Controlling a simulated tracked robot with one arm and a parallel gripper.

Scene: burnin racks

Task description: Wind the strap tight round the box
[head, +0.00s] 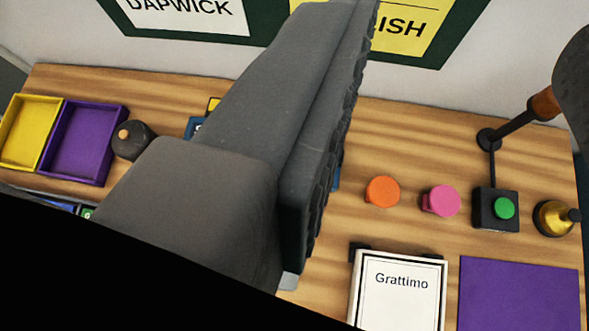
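My gripper (298,200) fills the middle of the head view as large grey parts. A ridged dark pad runs along its right side. I cannot make out a second finger, so its opening is unclear, and no held thing shows. A white box-like item labelled "Grattimo" (398,295) lies at the bottom, right of my gripper and apart from it in the picture. Dark pieces show at its top corners, and the lower edge is cut off. I cannot make out a strap. My gripper hides the middle of the bench.
The wooden bench (400,130) holds yellow (27,140) and purple (83,148) trays, a dark knobbed object (132,140), orange (382,191) and pink (441,200) knobs, a green button (504,208), a brass object (555,217) and a purple panel (518,292). A lever-like rod (512,124) stands back right.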

